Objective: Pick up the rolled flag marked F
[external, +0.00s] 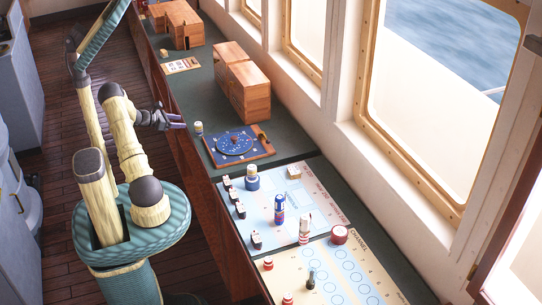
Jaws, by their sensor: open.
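No letter F is readable at this size, so I cannot tell which item is the rolled flag marked F. Upright roll-like items stand on the chart at the near end of the counter: a blue and red cylinder (279,209) and a white and red one (304,229). A small pale piece with a dark base (198,128) stands left of the blue dial board. My gripper (182,121) is open and empty, at the counter's left edge, just left of that small piece and apart from the chart items.
The blue dial board (258,151) lies mid-counter. Wooden boxes (246,92) stand behind it. Small dark-and-white blocks (240,210) line the chart's left edge. A round red-and-white piece (339,235) sits near the window wall. The counter's right strip is mostly bare.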

